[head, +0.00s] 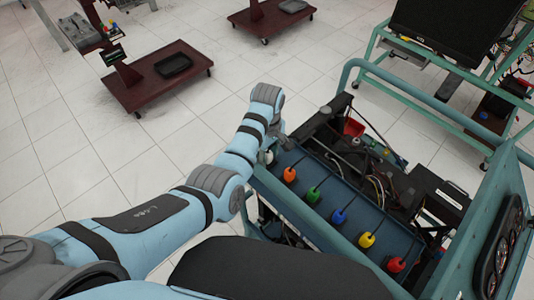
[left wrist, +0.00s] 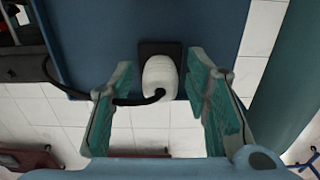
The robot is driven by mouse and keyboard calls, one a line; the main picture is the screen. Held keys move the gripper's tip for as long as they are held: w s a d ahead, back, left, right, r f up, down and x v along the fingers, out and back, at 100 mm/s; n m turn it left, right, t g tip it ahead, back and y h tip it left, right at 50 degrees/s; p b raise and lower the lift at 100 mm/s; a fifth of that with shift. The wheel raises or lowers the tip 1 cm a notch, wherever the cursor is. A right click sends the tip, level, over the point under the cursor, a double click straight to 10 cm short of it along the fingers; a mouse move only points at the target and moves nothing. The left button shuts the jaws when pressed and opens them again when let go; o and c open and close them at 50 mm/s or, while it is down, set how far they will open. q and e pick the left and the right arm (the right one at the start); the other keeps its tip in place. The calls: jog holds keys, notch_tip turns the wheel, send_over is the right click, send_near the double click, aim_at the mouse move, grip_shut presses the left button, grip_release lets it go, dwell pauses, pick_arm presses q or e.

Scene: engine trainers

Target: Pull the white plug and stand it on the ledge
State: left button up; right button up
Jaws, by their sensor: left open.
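The white plug (left wrist: 160,75) sits in a black square socket (left wrist: 173,48) on a blue panel (left wrist: 105,30), with a black cable leading off to the left. My left gripper (left wrist: 161,84) is open, with one finger on each side of the plug and visible gaps to it. In the head view the white plug (head: 268,157) is a small pale patch, mostly hidden by my left gripper (head: 279,143) at the far left end of the blue plug row (head: 325,187). Which surface is the ledge is not clear. My right gripper is out of view.
Orange (head: 290,174), green (head: 313,194), blue (head: 339,215), yellow (head: 366,240) and red (head: 396,265) plugs line the same panel. A teal frame rail (head: 355,78) and engine parts lie behind it. Open tiled floor is to the left.

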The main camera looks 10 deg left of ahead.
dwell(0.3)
pick_arm(q)
grip_shut()
jog(key=shift+r, duration=0.1)
jog(key=shift+r, duration=2.95)
